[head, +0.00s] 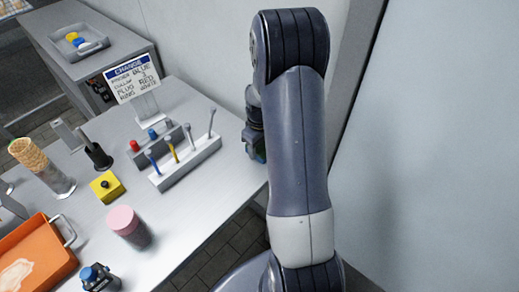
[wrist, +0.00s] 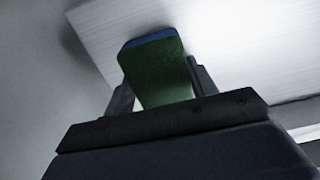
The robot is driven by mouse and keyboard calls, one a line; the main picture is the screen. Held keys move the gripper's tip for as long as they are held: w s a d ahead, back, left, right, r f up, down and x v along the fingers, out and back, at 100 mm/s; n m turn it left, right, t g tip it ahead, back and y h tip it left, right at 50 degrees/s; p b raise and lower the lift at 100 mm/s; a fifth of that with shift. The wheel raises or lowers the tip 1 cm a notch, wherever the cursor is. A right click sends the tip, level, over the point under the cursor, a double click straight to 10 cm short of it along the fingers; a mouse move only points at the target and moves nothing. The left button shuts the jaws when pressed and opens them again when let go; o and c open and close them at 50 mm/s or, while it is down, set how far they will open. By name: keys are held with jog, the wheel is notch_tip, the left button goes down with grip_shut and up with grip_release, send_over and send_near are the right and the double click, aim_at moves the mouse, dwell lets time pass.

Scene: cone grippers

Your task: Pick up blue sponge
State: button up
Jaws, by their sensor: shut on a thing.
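The sponge (wrist: 157,75) is between the two fingers of my gripper (wrist: 162,84) in the wrist view. It shows a broad green face and a blue strip along its far edge. The fingers are shut on its two sides. A pale flat surface lies behind the sponge; I cannot tell whether the sponge touches it. In the head view my gripper (head: 254,143) is at the right edge of the metal table, partly hidden behind my arm. Only a small dark green bit of the sponge shows there, below the gripper.
On the metal table (head: 205,190) stand a white rack (head: 187,166) of upright tools, a sign (head: 133,80), a yellow block (head: 107,187), a pink-topped jar (head: 127,226), stacked cones (head: 30,157) and an orange tray (head: 40,255). A wall is behind; floor lies right of the table.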

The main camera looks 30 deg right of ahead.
aim_at(260, 146)
jog(key=shift+c, duration=1)
notch_tip(260, 146, up, 10)
jog(key=shift+b, duration=0.3)
